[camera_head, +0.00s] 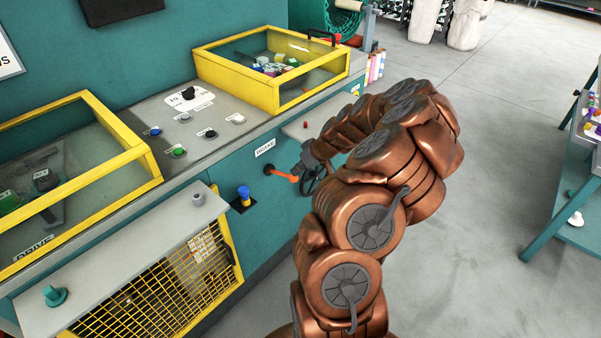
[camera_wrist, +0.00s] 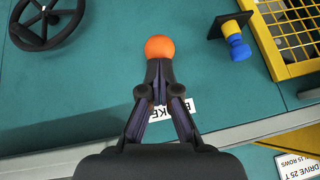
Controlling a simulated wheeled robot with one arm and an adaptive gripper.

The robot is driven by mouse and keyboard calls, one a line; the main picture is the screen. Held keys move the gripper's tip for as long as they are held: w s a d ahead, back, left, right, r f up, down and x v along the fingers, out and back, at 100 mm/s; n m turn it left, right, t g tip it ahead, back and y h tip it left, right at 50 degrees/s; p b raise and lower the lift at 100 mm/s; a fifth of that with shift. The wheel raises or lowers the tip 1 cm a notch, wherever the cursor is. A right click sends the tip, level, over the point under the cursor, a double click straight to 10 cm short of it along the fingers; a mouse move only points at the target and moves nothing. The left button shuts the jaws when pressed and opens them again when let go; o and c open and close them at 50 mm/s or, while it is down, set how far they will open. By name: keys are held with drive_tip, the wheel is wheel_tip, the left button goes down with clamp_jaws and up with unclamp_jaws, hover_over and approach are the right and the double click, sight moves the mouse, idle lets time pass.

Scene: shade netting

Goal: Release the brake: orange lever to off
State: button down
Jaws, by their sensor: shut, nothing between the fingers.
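The orange brake lever (camera_head: 282,174) sticks out of the teal front panel, below the white brake label (camera_head: 264,147). Its round orange knob shows in the wrist view (camera_wrist: 160,46), just beyond my fingertips. My gripper (camera_wrist: 159,72) is shut with nothing between its fingers, and the tips overlap the lower edge of the knob in the picture. I cannot tell whether they touch it. The fingers hide part of the label and any lever shaft there. In the head view my gripper (camera_head: 303,168) is at the lever's right end, small and partly hidden by my arm.
A black handwheel (camera_wrist: 47,24) is left of the knob in the wrist view. A blue-topped knob (camera_head: 244,193) and a yellow mesh guard (camera_head: 185,285) are left of the lever in the head view. A grey ledge with buttons (camera_head: 190,120) lies above. Open floor (camera_head: 480,200) lies right.

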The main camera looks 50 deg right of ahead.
wheel_tip(320, 180, down, 12)
drive_tip(key=s+b, duration=0.1)
drive_tip(key=b, duration=1.5)
drive_tip(key=shift+s, duration=0.35)
drive_tip(key=shift+f, duration=0.15)
drive_tip(key=shift+b, duration=0.3)
drive_tip(key=s+d+r, duration=0.1)
drive_tip(key=s, duration=0.5)
drive_tip(key=s+d+r+b, duration=0.1)
drive_tip(key=s+r, duration=0.1)
drive_tip(key=s, duration=0.4)
drive_tip(key=shift+s+d+r, duration=0.2)
drive_tip(key=shift+d+r, duration=0.1)
drive_tip(key=shift+d, duration=0.1)
